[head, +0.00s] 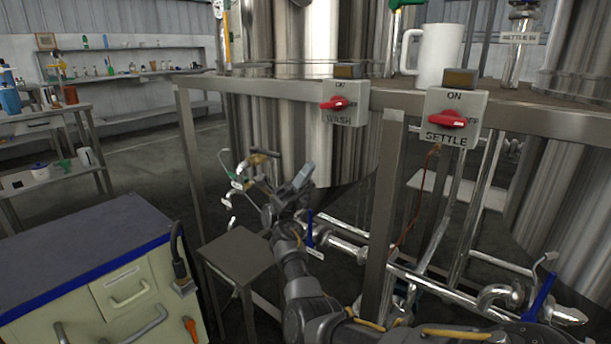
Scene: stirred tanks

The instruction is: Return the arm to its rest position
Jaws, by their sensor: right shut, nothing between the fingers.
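My right arm (300,285) reaches in from the bottom right, past the front post of the steel frame. My right gripper (268,190) is at its far end, in front of the lower part of the large steel tank (300,130). The gripper is shut and empty. It is below the worktop edge, left of the post, and seems apart from the switch boxes. Its fingertips are small and hard to tell from the fittings behind. My left gripper is not in view.
The WASH switch box (345,118) and SETTLE switch box (440,133) hang on the frame rail (280,92). A white jug (438,55) stands above. Pipes with blue-handled valves run low on the right. A small stool (238,255) and a blue-edged cabinet (85,245) stand left.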

